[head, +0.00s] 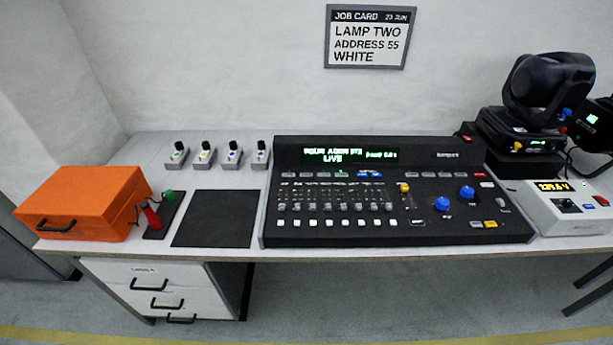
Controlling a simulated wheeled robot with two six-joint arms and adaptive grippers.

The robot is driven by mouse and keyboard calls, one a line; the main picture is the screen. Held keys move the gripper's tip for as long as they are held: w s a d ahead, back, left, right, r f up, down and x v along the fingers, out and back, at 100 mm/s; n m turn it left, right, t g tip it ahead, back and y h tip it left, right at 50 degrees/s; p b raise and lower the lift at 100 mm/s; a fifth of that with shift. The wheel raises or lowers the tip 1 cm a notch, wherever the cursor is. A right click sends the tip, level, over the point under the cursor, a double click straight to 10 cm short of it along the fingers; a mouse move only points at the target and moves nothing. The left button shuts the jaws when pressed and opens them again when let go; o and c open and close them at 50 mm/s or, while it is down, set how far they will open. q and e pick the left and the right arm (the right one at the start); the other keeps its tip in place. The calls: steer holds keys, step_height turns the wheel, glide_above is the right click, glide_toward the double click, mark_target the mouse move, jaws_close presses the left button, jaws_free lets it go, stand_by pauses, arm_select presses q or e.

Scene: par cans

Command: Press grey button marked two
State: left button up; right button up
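A black lighting console (450,238) lies on the grey table, with a green-lit display (349,155) along its raised back. A row of small grey buttons (304,175) runs below the display, with blue ones further right in that row. A row of faders (330,207) and a row of white buttons (330,223) lie nearer the front edge. The button markings are too small to read, so I cannot tell which grey button is marked two. Neither of my grippers is in view, and nothing touches the console.
Several small switch boxes (204,155) stand behind the mat. A moving-head lamp (548,90) and a white meter box (570,212) stand right. A job card (370,38) hangs above.

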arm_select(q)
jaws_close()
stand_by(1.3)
